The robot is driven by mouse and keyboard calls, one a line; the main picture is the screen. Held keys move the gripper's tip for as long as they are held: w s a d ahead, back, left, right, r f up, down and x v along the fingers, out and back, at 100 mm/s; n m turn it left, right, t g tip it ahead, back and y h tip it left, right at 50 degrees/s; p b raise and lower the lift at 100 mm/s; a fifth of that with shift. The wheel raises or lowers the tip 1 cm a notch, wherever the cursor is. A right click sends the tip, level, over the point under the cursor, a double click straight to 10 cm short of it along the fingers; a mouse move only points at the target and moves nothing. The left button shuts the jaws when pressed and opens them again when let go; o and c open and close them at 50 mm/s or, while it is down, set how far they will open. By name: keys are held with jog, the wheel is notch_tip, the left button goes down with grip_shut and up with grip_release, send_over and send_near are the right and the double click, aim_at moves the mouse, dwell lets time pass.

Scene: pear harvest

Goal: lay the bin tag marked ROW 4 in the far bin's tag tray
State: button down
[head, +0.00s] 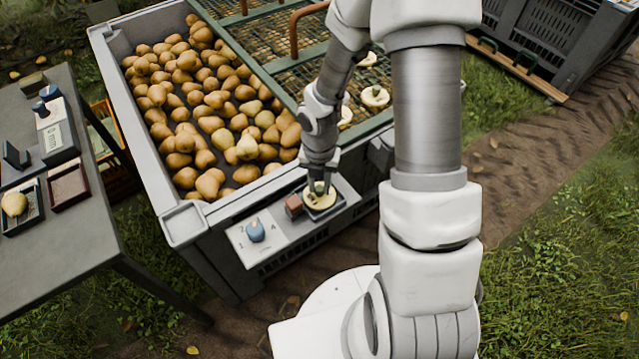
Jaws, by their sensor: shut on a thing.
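My gripper (320,187) points down at the front edge of the near bin (183,228). It is shut on a round cream disc (320,201), which sits in or just over a small dark tray (335,206) on the bin's front ledge. I cannot read any marking on the disc, so I cannot tell if it is the ROW 4 tag. Similar cream discs (374,96) lie on the mesh cover to the right of the pears. A second dark bin (545,38) stands at the upper right; no tag tray can be made out on it.
A blue knob (256,231) on a numbered plate and a reddish block (294,205) are left of the dark tray. Pears (205,100) fill the near bin's open half. A grey table (75,235) at left carries trays and devices. Grass lies to the right.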

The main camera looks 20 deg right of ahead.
aim_at(319, 188)
jog(key=shift+f, duration=0.25)
jog(key=c, duration=0.6)
grip_release()
jog(key=shift+c, duration=0.2)
notch_tip(319, 188, up, 13)
jog(key=p, duration=0.6)
jog(key=shift+f+p, duration=0.15)
jog(key=shift+p, duration=0.15)
